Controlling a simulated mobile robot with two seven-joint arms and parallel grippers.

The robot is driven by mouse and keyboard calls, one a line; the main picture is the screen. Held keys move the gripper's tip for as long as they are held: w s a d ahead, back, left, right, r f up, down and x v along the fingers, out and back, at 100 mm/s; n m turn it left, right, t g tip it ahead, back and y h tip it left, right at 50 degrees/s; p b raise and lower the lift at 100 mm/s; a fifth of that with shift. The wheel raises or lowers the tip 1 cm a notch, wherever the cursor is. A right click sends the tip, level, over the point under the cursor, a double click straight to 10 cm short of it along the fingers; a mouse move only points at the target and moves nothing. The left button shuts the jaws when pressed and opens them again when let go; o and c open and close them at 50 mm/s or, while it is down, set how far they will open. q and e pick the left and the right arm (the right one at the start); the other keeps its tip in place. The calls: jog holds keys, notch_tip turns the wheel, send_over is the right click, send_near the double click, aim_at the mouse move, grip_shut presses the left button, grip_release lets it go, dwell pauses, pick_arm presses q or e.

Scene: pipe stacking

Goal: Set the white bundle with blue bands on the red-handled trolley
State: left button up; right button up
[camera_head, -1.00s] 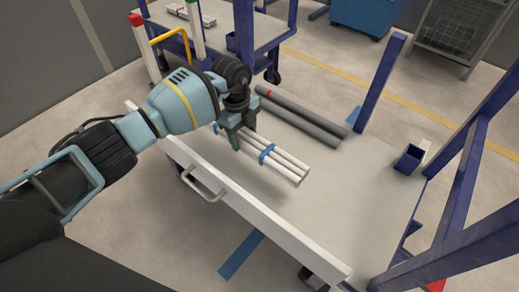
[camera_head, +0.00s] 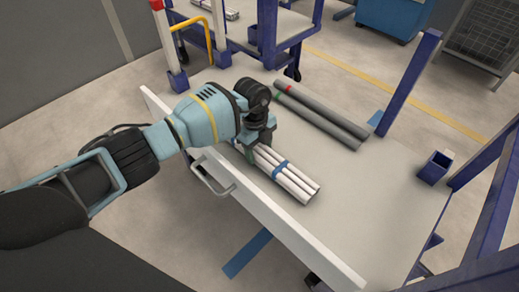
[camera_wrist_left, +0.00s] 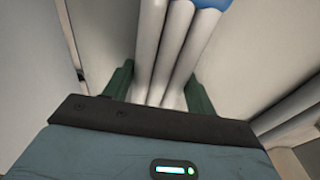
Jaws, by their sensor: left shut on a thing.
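The white bundle (camera_head: 288,174), several white pipes with a blue band showing, is low over the pale deck of the near trolley (camera_head: 356,208), close to its front rail. I cannot tell whether it touches the deck. My left gripper (camera_head: 250,150) is shut on the bundle's far end, from above. In the left wrist view the pipes (camera_wrist_left: 168,62) run between the two green fingers (camera_wrist_left: 160,92), with a blue band at the top edge. A red-topped post (camera_head: 166,40) stands beyond the trolley's far left corner. My right gripper is not in view.
Two grey pipes (camera_head: 322,114) lie on the deck behind the bundle. A small blue box (camera_head: 435,167) and blue uprights (camera_head: 408,82) stand at the right. A second trolley with a yellow handle (camera_head: 192,32) is behind. The deck right of the bundle is clear.

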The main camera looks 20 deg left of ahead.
pick_arm(q)
jog(key=o, duration=1.1)
jog(key=shift+o, duration=0.6)
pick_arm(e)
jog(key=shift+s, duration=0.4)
pick_arm(q)
notch_tip(320, 180, up, 12)
jog(key=a+p, duration=0.1)
jog(key=p, duration=0.3)
jog(key=shift+w+a, duration=0.2)
jog(key=shift+w, duration=0.05)
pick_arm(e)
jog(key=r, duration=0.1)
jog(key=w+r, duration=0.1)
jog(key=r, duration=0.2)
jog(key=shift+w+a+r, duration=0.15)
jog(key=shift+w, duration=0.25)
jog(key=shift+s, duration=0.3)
